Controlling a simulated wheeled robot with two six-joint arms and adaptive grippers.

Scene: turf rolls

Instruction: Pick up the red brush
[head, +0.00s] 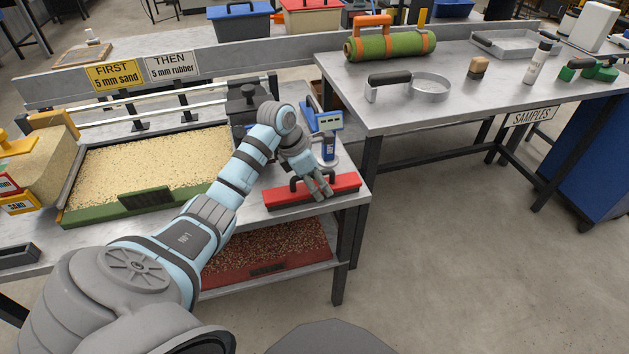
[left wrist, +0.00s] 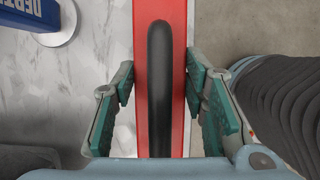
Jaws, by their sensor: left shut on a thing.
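The red brush (head: 343,184) is a long red block with a black arched handle, at the right front corner of the left bench. My left gripper (head: 319,190) is over its middle, pointing down, and shut on it. In the left wrist view the red brush (left wrist: 140,120) runs up the picture, with the black handle along its middle. There the fingers of my left gripper (left wrist: 160,92) stand on either side of the red body. I cannot tell whether the brush touches the bench top. My right gripper is not in view.
A blue depth gauge (head: 325,120) stands just behind the brush. A sand-filled tray (head: 145,197) with a green front lies to the left. A red-brown granule tray (head: 265,262) is on the shelf below. The samples table (head: 400,115) stands to the right; open floor lies in front.

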